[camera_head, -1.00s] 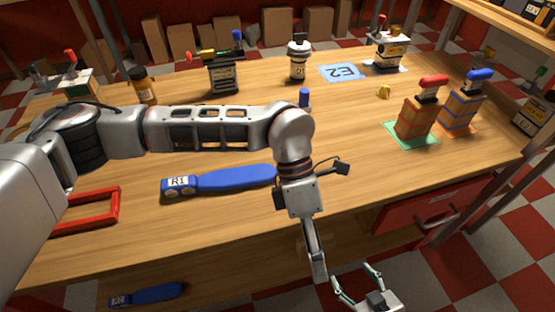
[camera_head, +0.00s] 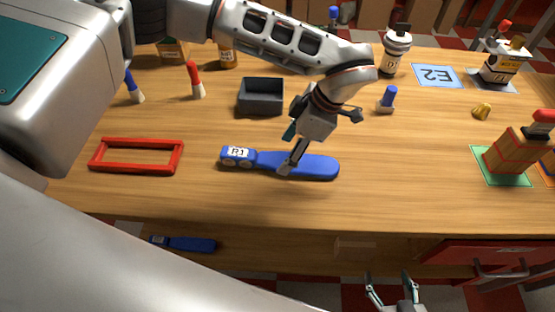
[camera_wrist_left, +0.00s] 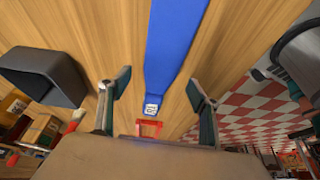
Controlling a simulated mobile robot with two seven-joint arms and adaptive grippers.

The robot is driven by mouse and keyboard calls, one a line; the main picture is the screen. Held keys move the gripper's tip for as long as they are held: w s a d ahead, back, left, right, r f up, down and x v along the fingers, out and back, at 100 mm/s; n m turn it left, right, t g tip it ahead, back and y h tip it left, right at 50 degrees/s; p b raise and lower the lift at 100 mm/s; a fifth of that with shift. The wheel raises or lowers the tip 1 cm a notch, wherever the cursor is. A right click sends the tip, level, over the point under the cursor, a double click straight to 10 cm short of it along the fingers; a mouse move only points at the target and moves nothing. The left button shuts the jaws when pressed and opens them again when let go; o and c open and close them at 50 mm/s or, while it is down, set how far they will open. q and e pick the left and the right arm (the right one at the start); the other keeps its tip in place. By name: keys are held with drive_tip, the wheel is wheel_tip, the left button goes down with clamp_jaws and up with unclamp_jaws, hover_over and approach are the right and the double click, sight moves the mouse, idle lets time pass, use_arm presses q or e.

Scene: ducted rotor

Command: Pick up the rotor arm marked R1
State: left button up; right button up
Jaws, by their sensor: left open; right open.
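The blue rotor arm marked R1 (camera_head: 315,167) lies flat on the wooden table, its labelled end to the left. My left gripper (camera_head: 288,150) is open above its middle and hides part of it. In the left wrist view the rotor arm (camera_wrist_left: 172,45) runs between the two spread fingers (camera_wrist_left: 158,84), its label at the far end. I cannot tell the exact height of the fingers over it. My right gripper (camera_head: 392,284) is open and empty in front of the table, at the bottom of the head view.
A red frame (camera_head: 137,170) lies left of the rotor arm. A dark grey bin (camera_head: 261,107) stands behind it and a blue-topped piece (camera_head: 387,100) stands behind right. Another blue rotor arm (camera_head: 184,243) lies below the tabletop.

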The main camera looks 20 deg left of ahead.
sight(280, 162)
use_arm(q)
drive_tip(key=shift+x, duration=1.5)
drive_tip(key=c, duration=1.4)
drive_tip(key=shift+r, duration=0.15)
drive_tip(key=shift+c, duration=0.2)
